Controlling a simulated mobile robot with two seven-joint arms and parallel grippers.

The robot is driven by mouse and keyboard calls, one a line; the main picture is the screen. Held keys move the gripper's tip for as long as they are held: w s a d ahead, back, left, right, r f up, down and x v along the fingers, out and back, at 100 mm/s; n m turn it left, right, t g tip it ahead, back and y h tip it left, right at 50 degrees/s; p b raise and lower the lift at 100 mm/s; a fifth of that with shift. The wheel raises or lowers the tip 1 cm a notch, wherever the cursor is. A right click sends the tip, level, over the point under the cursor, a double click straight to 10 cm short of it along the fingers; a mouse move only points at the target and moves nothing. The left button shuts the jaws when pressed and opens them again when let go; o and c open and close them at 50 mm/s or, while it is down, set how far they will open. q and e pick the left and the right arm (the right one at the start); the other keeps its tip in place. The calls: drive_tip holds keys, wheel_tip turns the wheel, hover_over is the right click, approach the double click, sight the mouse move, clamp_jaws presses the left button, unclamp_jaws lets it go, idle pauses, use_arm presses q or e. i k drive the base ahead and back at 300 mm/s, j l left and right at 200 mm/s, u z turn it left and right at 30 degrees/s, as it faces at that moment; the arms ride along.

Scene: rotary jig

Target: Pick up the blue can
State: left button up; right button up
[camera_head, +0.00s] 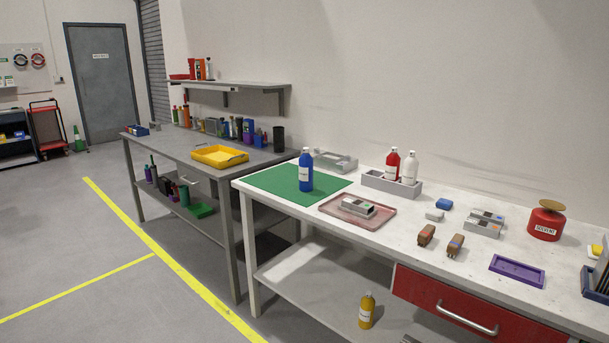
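A blue bottle (306,172) with a white label stands upright on the left part of the green mat's right half, on the white worktable. It has a narrow neck and cap, so it looks more like a bottle than a can. The green mat (270,179) lies flat at the table's left end. Small blue and purple containers (248,131) stand among other items on the grey bench behind; they are too small to tell whether one is a can. Neither of my grippers is in view.
A pink tray (329,209) holding a grey part lies right of the mat. A grey holder (376,183) with red and white bottles stands behind it. Brown blocks, a purple tray (517,271) and a red solvent can (546,220) are farther right. The mat's left part is clear.

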sight(306, 161)
drive_tip(key=i+z, duration=0.1)
drive_tip(key=z, duration=0.25)
drive_tip(key=i+j+z, duration=0.1)
drive_tip(key=z, duration=0.25)
drive_tip(key=i+j+z, duration=0.2)
drive_tip(key=j, duration=0.15)
drive_tip(key=i+j+z, duration=0.2)
drive_tip(key=j, duration=0.2)
drive_tip(key=i+j+z, duration=0.1)
drive_tip(key=j, duration=0.3)
drive_tip(key=i+j, duration=0.2)
drive_tip(key=j, duration=0.2)
drive_tip(key=l+z, duration=0.05)
